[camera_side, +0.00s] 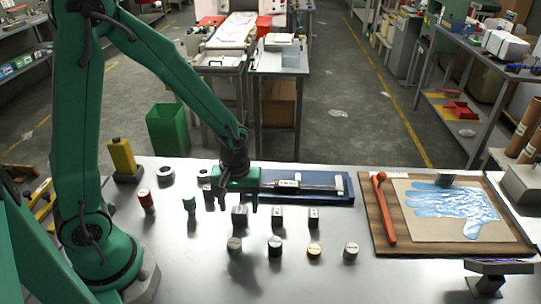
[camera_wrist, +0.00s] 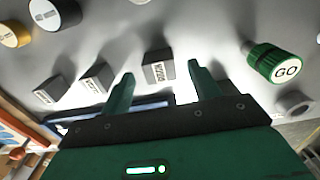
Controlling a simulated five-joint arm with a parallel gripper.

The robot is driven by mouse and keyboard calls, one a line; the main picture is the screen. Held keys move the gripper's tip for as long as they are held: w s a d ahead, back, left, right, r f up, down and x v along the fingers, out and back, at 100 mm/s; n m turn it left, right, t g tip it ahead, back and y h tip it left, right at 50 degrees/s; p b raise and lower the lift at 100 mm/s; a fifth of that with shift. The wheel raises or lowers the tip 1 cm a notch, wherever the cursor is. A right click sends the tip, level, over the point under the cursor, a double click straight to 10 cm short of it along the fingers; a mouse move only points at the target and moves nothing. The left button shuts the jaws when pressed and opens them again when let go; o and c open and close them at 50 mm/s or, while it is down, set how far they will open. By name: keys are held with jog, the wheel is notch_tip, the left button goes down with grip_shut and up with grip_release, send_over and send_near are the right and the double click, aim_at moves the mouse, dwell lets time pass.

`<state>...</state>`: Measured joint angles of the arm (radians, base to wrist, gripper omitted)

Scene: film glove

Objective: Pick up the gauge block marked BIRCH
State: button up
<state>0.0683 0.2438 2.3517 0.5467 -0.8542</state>
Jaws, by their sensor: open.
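Three small grey gauge blocks with white labels stand in a row on the metal table; their lettering is too small or blurred to read, so I cannot tell which says BIRCH. In the side view they are a left block (camera_side: 239,217), a middle block (camera_side: 277,216) and a right block (camera_side: 313,216). My gripper (camera_side: 238,207) is open above the left block, pointing down. In the wrist view one block (camera_wrist: 158,69) shows between the open fingertips (camera_wrist: 160,74), not gripped. The other two blocks (camera_wrist: 97,79) (camera_wrist: 50,89) lie left of the fingers.
A green GO gauge (camera_wrist: 275,62) stands close beside the fingers; it also shows in the side view (camera_side: 189,204). Several round pieces (camera_side: 275,245) stand in front. A blue tray (camera_side: 345,187) lies behind. A wooden board (camera_side: 378,240) with a blue glove (camera_side: 452,207) is at the right.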

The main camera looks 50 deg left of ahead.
jog(key=shift+f, duration=0.85)
jog(key=c, duration=1.1)
jog(key=shift+r, duration=0.1)
jog(key=shift+r, duration=1.85)
jog(key=s+d+r, duration=0.2)
jog(key=d, duration=0.1)
jog(key=s+d+r, duration=0.2)
jog(key=d, duration=0.1)
jog(key=s+d+r, duration=0.2)
jog(key=d+r, duration=0.1)
jog(key=shift+s+d, duration=0.3)
jog(key=shift+s, duration=0.05)
jog(key=shift+w, duration=0.1)
